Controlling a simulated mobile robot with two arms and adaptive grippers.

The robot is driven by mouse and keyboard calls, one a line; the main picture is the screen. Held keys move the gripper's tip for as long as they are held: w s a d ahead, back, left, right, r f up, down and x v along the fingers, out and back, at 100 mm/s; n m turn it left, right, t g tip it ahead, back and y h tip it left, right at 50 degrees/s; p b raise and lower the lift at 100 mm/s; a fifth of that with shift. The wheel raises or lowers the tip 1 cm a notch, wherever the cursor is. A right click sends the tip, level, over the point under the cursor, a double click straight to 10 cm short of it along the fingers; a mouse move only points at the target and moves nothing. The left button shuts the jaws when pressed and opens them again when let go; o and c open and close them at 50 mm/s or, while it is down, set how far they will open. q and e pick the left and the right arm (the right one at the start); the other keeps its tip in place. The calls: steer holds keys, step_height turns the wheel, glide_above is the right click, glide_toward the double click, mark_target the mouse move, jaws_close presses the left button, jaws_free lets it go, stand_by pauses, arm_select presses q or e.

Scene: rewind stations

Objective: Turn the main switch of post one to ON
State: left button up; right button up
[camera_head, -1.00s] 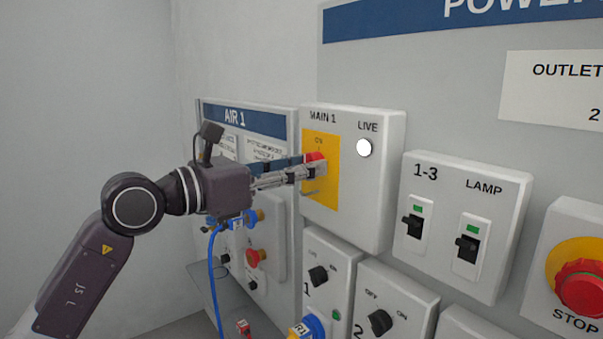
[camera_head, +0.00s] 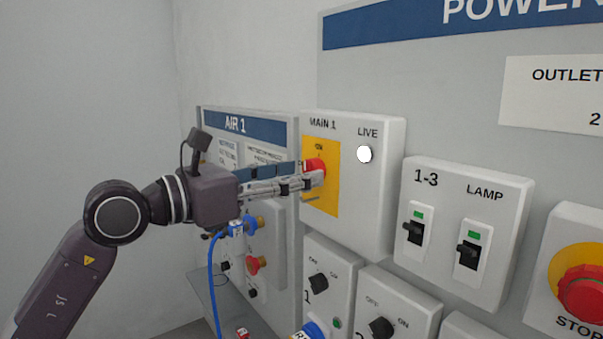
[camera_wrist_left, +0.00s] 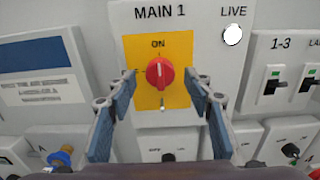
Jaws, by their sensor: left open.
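The MAIN 1 box (camera_head: 375,190) carries a yellow plate (camera_head: 322,205) with a red rotary knob (camera_head: 317,165). In the left wrist view the red knob (camera_wrist_left: 160,73) sits in the middle of the yellow plate, below the word ON. Its ridge looks upright, with a pale mark towards ON. My left gripper (camera_head: 314,175) is open in front of the plate, and its fingers partly hide the knob in the head view. In the wrist view its blue-padded fingers stand to the left and right of the knob, apart from it. The LIVE lamp (camera_head: 364,154) is white. My right gripper is not in view.
The AIR 1 panel (camera_head: 270,131) with a blue hose (camera_head: 212,270) is at the left. A box with lamp switches (camera_head: 480,182) and a red stop button (camera_head: 583,292) are at the right. Smaller rotary switches (camera_head: 319,283) lie below MAIN 1. The space left of the panels is clear.

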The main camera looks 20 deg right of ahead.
arm_select(q)
steer(key=v, duration=1)
steer(key=shift+a, duration=0.2)
